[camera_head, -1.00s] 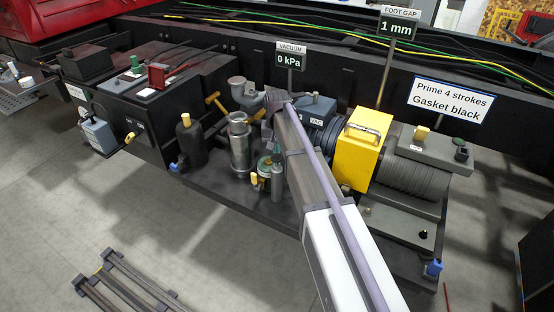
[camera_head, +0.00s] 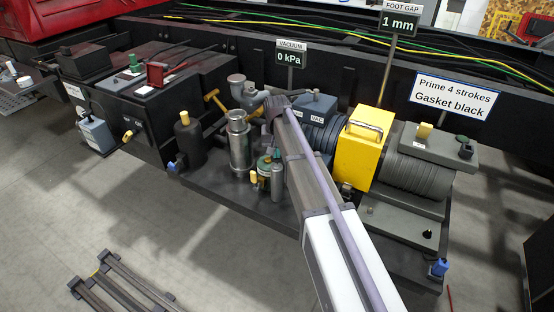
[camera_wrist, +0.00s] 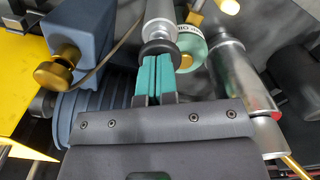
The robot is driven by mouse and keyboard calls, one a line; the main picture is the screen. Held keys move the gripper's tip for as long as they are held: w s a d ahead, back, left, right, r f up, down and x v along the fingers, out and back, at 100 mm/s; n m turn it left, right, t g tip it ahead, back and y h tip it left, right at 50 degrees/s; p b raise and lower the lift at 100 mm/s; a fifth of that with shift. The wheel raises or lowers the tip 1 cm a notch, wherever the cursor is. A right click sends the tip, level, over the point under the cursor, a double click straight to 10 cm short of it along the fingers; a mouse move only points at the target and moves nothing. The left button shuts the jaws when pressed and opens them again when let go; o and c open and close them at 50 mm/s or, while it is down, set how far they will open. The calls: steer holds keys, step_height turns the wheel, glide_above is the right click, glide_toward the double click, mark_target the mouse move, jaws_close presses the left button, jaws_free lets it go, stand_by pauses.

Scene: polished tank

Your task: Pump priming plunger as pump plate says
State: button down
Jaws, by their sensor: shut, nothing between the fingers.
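The pump plate (camera_head: 451,96) at the right reads "Prime 4 strokes" and "Gasket black". In the wrist view, my gripper (camera_wrist: 154,62) has its teal fingers together, with nothing between them. The fingertips are at a black round knob (camera_wrist: 160,47) on the end of a grey cylinder (camera_wrist: 160,12), which looks like the priming plunger. I cannot tell if they touch. In the head view, the small grey cylinder (camera_head: 277,184) stands below the teal fingertips (camera_head: 276,154). My arm hides most of the gripper there.
The vacuum display (camera_head: 290,57) reads 0 kPa and the foot gap display (camera_head: 399,24) reads 1 mm. A silver cylinder (camera_head: 238,145) and a brass-topped black bottle (camera_head: 188,142) stand left of my gripper. A yellow guard (camera_head: 362,155) stands right.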

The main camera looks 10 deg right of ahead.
steer(key=shift+f+b, duration=0.4)
steer(key=shift+f, duration=0.15)
steer(key=shift+r+p, duration=2.25)
step_height(320, 180, up, 5)
steer(key=p, duration=0.5)
